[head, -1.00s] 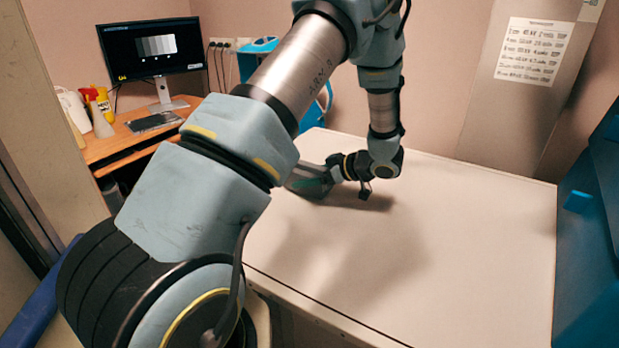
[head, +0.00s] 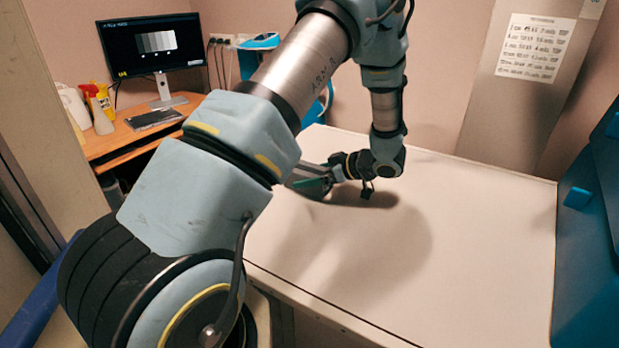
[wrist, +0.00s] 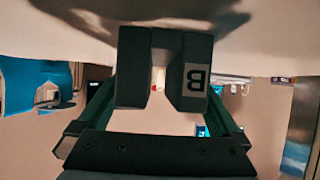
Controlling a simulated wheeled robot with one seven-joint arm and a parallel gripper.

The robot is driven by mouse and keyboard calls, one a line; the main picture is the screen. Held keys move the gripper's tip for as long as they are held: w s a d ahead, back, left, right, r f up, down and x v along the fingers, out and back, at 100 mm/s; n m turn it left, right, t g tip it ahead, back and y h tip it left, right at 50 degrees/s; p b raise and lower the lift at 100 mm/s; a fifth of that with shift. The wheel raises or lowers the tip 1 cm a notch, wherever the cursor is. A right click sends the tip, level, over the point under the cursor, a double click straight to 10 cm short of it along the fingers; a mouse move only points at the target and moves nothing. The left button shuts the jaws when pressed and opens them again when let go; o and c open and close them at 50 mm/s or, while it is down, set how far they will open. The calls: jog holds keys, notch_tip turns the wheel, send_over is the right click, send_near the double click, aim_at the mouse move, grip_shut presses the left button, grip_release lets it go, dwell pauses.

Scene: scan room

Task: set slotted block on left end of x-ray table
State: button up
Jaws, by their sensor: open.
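The slotted block (wrist: 195,72) is dark grey, with a slot between two legs and a white label marked "B". In the wrist view it sits between the two fingers of my gripper (wrist: 163,95), which is open around it. That view is upside down, and the block's base appears to be against the pale x-ray table (wrist: 90,18). In the head view my gripper (head: 308,180) is low over the far left part of the table (head: 480,240). The block is hidden there behind my own arm.
A desk (head: 125,143) with a monitor (head: 150,47), keyboard and bottles stands beyond the table's left side. A blue unit (head: 590,230) borders the right side. A wall panel with a notice (head: 535,48) is behind. The table's middle and right are clear.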

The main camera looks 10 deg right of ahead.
jog(key=b+v, duration=0.3)
jog(key=v, duration=0.8)
jog(key=shift+s+d, duration=0.1)
jog(key=shift+d, duration=0.05)
jog(key=w+a+r+m+t+h, duration=0.2)
jog(key=w+r+m+h, duration=0.15)
jog(key=w, duration=0.25)
jog(key=w+a+r+m+t+h, duration=0.1)
jog(key=w+a+r+m+h, duration=0.15)
jog(key=w+h, duration=0.25)
jog(key=s+a+f+m+g, duration=0.1)
jog(key=s+a+m+g, duration=0.1)
jog(key=s+a, duration=0.4)
jog(key=s+a+f+m+g+h, duration=0.1)
jog(key=s+a+g, duration=0.3)
jog(key=s, duration=0.5)
jog(key=s+a+f+m+g, duration=0.1)
jog(key=s+a+m+g, duration=0.1)
jog(key=s+a, duration=0.6)
jog(key=shift+s+a+f+m+g, duration=0.3)
jog(key=shift+a+f+m+g, duration=0.05)
jog(key=shift+a+m+g, duration=0.1)
jog(key=shift+h, duration=0.25)
jog(key=shift+c, duration=0.3)
